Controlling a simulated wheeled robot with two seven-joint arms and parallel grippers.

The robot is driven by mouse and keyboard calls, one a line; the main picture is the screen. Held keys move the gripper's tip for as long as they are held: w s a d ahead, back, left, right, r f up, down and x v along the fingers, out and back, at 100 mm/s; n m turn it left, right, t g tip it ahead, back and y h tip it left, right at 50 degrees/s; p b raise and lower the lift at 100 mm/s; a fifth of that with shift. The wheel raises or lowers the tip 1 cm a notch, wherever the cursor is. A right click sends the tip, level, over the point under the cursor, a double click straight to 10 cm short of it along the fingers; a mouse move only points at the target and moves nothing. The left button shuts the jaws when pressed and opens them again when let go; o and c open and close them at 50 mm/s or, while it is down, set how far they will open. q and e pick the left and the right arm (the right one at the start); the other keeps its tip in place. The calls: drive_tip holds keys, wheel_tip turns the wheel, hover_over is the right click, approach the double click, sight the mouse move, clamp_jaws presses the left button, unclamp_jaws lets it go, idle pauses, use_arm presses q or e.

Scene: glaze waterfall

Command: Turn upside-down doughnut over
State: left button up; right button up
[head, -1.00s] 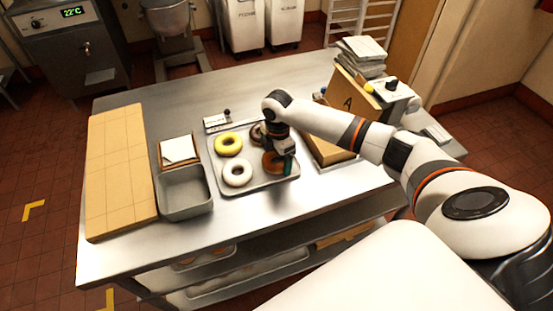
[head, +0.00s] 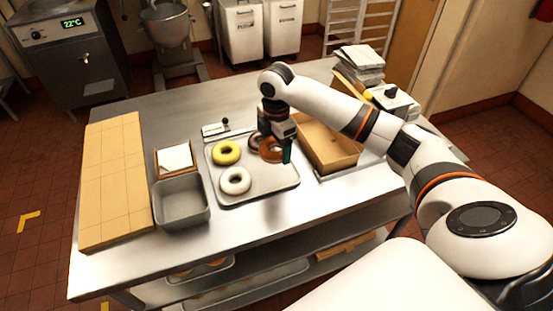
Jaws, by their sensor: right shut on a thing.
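My right gripper (head: 278,150) comes down over the back right of the metal tray (head: 258,192). It is shut on a plain brown doughnut (head: 270,154), which appears held above the tray; the gripper hides part of it. A dark-glazed doughnut (head: 255,139) is partly hidden just behind. A yellow-glazed doughnut (head: 227,152) and a white-glazed doughnut (head: 235,181) lie on the left side of the tray. My left gripper is not in view.
An open cardboard box (head: 328,146) stands right of the tray. A grey bin (head: 181,203) and a wooden board (head: 112,185) are to the left. A small label stand (head: 215,130) is behind the tray. The tray's front right is clear.

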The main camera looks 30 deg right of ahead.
wheel_tip(320, 180, up, 10)
drive_tip(key=p, duration=0.9)
drive_tip(key=shift+f, duration=0.2)
drive_tip(key=shift+a, duration=0.1)
